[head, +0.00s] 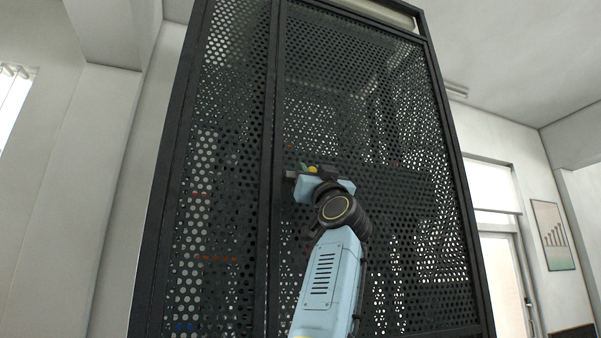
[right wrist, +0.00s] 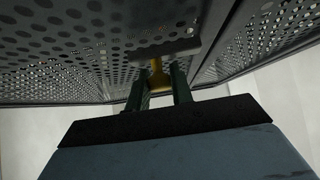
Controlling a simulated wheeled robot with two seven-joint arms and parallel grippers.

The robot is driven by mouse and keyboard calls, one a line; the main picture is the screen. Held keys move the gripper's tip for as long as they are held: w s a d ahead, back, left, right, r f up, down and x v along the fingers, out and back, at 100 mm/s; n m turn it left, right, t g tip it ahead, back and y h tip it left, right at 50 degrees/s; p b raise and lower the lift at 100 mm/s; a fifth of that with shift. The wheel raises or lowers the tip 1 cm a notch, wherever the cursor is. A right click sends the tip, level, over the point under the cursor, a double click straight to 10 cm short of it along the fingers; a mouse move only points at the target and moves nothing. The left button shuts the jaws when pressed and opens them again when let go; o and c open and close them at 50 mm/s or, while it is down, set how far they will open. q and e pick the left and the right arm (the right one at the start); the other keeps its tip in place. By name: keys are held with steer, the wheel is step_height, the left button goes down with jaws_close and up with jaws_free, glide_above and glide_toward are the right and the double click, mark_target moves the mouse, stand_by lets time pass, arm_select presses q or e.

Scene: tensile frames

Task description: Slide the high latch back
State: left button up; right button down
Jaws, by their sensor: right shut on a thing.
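The high latch (head: 291,174) is a small dark bar on the perforated door of a tall black cage, beside the upright post left of the door. In the right wrist view a dark bar of the latch (right wrist: 160,48) lies against the mesh, with a yellow knob (right wrist: 157,76) standing out from it. My right gripper (head: 308,170) reaches up from below and is shut on the yellow knob; its two dark green fingers (right wrist: 159,88) stand on either side of it. The gripper hides much of the latch in the head view. My left gripper is not in view.
The cage's perforated door (head: 350,100) fills the middle of the head view, with a narrower perforated panel (head: 215,130) to its left. White walls, a door (head: 503,265) and a framed chart (head: 553,235) are behind. The space in front of the upper door looks clear.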

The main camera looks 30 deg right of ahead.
steer(key=c, duration=1.2)
jaws_free()
steer(key=shift+a+y, duration=0.1)
steer(key=shift+y, duration=0.2)
steer(key=shift+c, duration=0.2)
steer(key=b+v, duration=0.7)
steer(key=v, duration=0.6)
steer(key=shift+f, duration=0.2)
